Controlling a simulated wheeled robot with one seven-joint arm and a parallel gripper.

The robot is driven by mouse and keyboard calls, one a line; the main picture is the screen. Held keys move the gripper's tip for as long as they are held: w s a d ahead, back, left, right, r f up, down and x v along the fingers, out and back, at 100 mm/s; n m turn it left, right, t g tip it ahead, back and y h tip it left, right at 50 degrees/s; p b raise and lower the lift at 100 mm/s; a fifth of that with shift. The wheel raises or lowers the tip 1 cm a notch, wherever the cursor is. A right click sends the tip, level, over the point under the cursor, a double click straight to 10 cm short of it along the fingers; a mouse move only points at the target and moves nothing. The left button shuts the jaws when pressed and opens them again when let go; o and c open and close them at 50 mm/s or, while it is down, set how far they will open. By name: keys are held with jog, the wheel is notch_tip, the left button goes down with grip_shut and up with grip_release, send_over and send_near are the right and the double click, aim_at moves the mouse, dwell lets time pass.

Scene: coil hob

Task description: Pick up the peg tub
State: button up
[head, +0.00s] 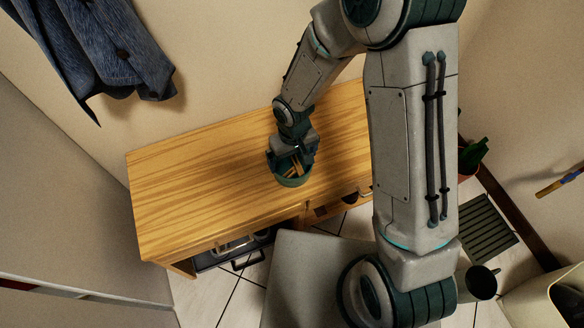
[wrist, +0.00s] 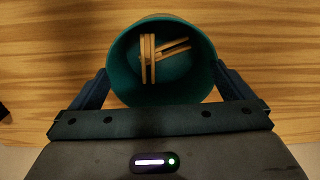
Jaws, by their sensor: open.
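The peg tub (head: 292,181) is a round teal tub standing upright on the wooden cabinet top, near its front edge. In the wrist view the tub (wrist: 120,52) is seen from above, with several wooden pegs (wrist: 150,58) lying inside. My gripper (head: 291,160) is lowered over the tub from above. In the wrist view its fingers (wrist: 163,78) are open, one on the left and one on the right of the tub. I cannot tell whether either finger touches the wall. The near lower side of the tub is hidden by the gripper body.
The wooden cabinet top (head: 190,190) is clear around the tub. Below it are open shelves with dark items (head: 235,250). A blue garment (head: 105,45) hangs on the wall at left. A potted plant (head: 473,158) and a slatted grey mat (head: 485,228) are at right.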

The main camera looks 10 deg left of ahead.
aim_at(292, 169)
jog(key=f, duration=0.2)
jog(key=f+b, duration=0.1)
jog(key=f, duration=0.1)
jog(key=shift+w+a+f, duration=0.1)
jog(key=shift+a+f, duration=0.1)
jog(key=shift+f, duration=0.05)
jog(key=shift+r, duration=0.1)
jog(key=c, duration=0.7)
jog(key=shift+o, duration=0.2)
